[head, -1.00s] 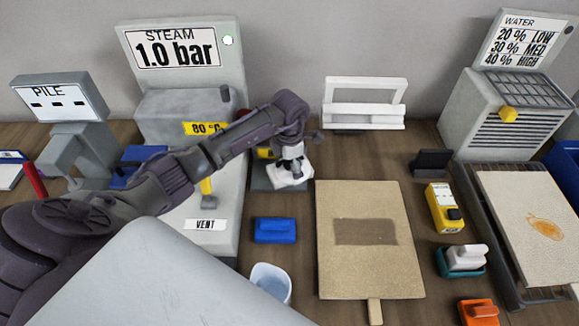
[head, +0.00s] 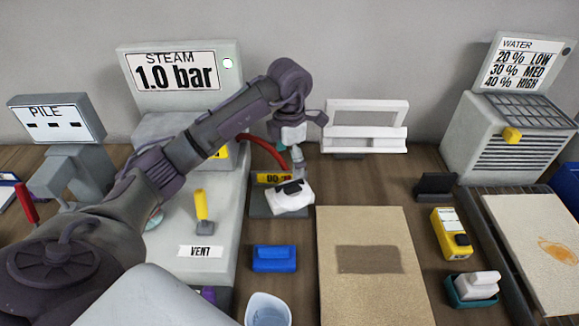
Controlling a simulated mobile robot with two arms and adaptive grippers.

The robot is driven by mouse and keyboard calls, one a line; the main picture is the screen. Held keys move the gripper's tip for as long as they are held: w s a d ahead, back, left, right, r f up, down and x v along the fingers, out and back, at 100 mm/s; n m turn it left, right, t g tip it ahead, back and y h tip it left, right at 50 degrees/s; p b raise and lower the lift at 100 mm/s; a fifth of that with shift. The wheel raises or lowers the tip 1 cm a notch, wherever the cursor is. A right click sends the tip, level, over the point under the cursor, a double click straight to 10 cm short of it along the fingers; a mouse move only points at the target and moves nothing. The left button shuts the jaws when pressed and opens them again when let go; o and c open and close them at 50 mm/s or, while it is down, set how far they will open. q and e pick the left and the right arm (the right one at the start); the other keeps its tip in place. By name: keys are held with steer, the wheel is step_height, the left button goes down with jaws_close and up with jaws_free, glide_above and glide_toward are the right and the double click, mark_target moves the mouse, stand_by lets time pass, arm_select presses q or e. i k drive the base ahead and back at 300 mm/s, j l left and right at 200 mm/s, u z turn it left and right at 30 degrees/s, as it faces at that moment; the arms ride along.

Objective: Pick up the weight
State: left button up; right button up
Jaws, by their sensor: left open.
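A white block with a black top (head: 290,196) sits on a dark pad (head: 262,210) with a yellow display, right of the steam machine. It may be the weight; no label on it can be read. My left gripper (head: 298,163) is open and empty, pointing down just above and behind the block, seemingly apart from it. Its fingers are small and partly overlap. Another white block (head: 479,284) sits in a teal tray at the lower right. My right gripper is not in view.
The steam machine (head: 225,178) stands behind my left arm, with a red hose (head: 262,148) near the gripper. A white frame (head: 365,143) stands behind. A tan board (head: 370,220), blue block (head: 274,258) and pale cup (head: 268,311) lie in front.

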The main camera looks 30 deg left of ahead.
mark_target(266, 258)
steer(key=k, duration=2)
